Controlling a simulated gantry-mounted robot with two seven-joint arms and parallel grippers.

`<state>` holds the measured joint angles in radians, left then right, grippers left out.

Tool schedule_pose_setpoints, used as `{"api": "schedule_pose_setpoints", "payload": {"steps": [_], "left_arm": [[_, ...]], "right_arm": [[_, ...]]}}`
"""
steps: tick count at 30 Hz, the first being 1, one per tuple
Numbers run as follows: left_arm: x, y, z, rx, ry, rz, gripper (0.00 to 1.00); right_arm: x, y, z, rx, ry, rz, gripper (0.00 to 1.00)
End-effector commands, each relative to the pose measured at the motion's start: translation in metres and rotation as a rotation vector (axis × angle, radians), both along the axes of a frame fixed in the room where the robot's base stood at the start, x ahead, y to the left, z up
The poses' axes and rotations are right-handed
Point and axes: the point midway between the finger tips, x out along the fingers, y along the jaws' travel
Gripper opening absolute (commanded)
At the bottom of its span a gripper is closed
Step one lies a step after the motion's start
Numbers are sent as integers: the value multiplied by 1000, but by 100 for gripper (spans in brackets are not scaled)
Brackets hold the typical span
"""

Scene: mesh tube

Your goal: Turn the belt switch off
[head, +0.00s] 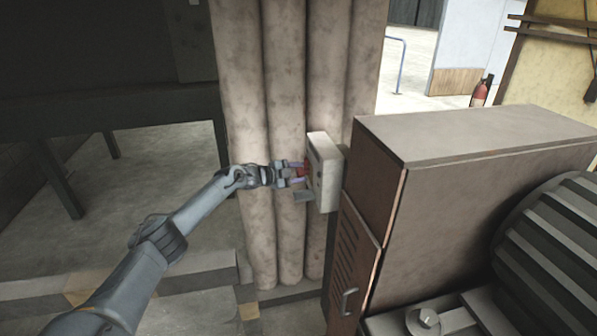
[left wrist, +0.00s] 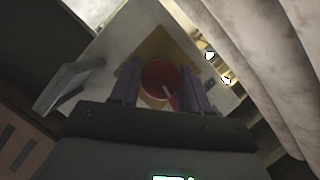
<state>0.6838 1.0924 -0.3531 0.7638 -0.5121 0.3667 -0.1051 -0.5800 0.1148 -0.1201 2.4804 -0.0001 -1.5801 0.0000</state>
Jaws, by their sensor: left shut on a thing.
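The belt switch is a red round knob (left wrist: 160,80) with a pale mark on a yellow plate (left wrist: 152,45). It sits on the face of a grey switch box (head: 325,170) fixed beside the ribbed column. My left gripper (head: 299,172) reaches the box from the left. In the left wrist view the two fingers (left wrist: 160,92) stand on either side of the red knob, shut on it. In the head view the fingers hide most of the knob. A grey lever-like handle (left wrist: 72,85) sticks out from the box beside the knob. My right gripper is in neither view.
A large brown cabinet (head: 385,200) with a vented door and handle stands just right of the box. The ribbed column (head: 285,80) rises directly behind it. A ridged dark motor housing (head: 555,240) is at the right. Open floor (head: 150,180) lies to the left.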

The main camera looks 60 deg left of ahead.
Motion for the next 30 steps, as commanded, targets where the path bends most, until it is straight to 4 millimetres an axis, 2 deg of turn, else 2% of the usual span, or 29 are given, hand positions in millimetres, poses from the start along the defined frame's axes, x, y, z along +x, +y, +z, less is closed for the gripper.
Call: {"api": "schedule_pose_setpoints", "payload": {"steps": [12, 30], "left_arm": [[1, 1, 0, -221, 78, 1, 16], [0, 1, 0, -268, 100, 1, 16]], "right_arm": [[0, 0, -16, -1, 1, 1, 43], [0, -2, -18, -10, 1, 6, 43]]}}
